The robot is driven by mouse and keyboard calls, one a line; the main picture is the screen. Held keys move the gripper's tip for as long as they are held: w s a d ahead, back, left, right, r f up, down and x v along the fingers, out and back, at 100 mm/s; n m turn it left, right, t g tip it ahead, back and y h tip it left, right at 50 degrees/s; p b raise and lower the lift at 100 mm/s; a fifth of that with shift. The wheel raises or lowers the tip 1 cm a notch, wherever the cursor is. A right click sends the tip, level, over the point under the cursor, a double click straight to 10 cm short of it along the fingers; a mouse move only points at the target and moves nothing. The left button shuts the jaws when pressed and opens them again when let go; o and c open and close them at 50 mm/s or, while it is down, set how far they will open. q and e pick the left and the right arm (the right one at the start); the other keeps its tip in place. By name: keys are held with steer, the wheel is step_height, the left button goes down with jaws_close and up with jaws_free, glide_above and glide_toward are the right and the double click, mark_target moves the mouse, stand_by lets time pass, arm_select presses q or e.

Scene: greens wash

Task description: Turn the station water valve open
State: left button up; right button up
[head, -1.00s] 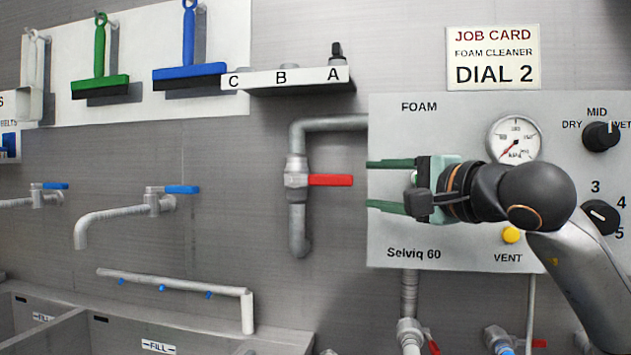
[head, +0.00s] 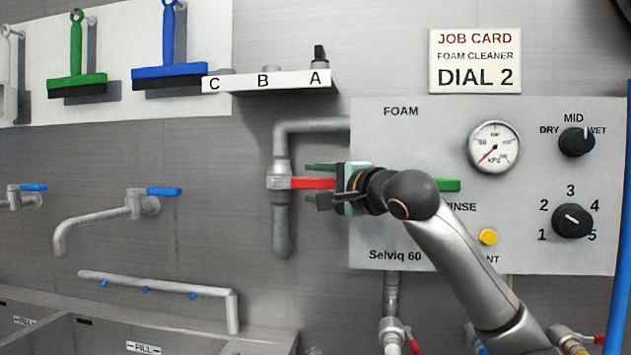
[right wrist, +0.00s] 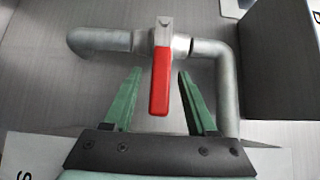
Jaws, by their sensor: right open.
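The station water valve (head: 279,178) is a metal valve body on a grey pipe left of the foam panel. Its red lever (head: 310,183) points right, across the upright pipe, in the head view. My right gripper (head: 318,183) is open with its green fingers above and below the outer part of the lever. In the right wrist view the red lever (right wrist: 160,85) reaches between the two fingertips, with a gap on each side. The lever's outer end is partly hidden by the gripper in the head view. My left gripper is not in view.
The foam panel (head: 400,255) stands behind my right arm, with a pressure gauge (head: 494,147), dials and a yellow vent button (head: 488,237). A shelf marked A, B, C (head: 268,83) is above the valve. Blue-handled taps and a sink are at left.

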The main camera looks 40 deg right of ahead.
steer(key=shift+w, duration=0.15)
steer(key=shift+c, duration=0.3)
jaws_close()
stand_by(1.1)
